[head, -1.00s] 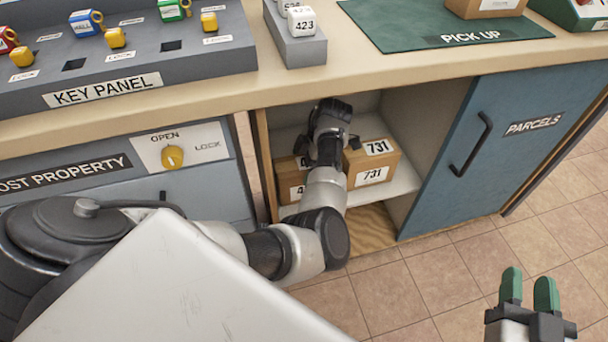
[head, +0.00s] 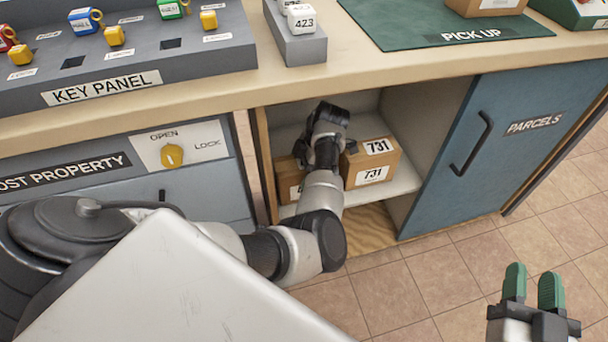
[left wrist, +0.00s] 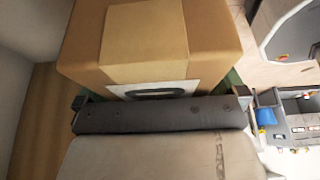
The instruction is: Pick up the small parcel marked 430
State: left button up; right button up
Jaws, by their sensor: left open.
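A brown parcel (head: 288,178) sits on the cabinet shelf; its label starts with 4 and the rest is hidden behind my left arm. My left gripper (head: 318,155) is inside the cabinet between this parcel and a brown parcel marked 731 (head: 369,165). In the left wrist view, a taped brown parcel (left wrist: 150,40) fills the space ahead of the open left gripper (left wrist: 158,98), with green finger parts showing at both sides of it. Its label is mostly cut off. My right gripper (head: 533,290) is open and empty above the floor.
The shelf (head: 400,184) is in an open compartment under the counter (head: 370,75). The blue PARCELS door (head: 520,150) stands to the right. A lost property drawer (head: 75,180) is to the left. The tiled floor (head: 400,300) is clear.

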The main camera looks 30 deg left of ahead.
pick_arm(q)
jog(key=c, duration=1.1)
jog(key=shift+c, duration=0.3)
jog(key=shift+r, duration=0.1)
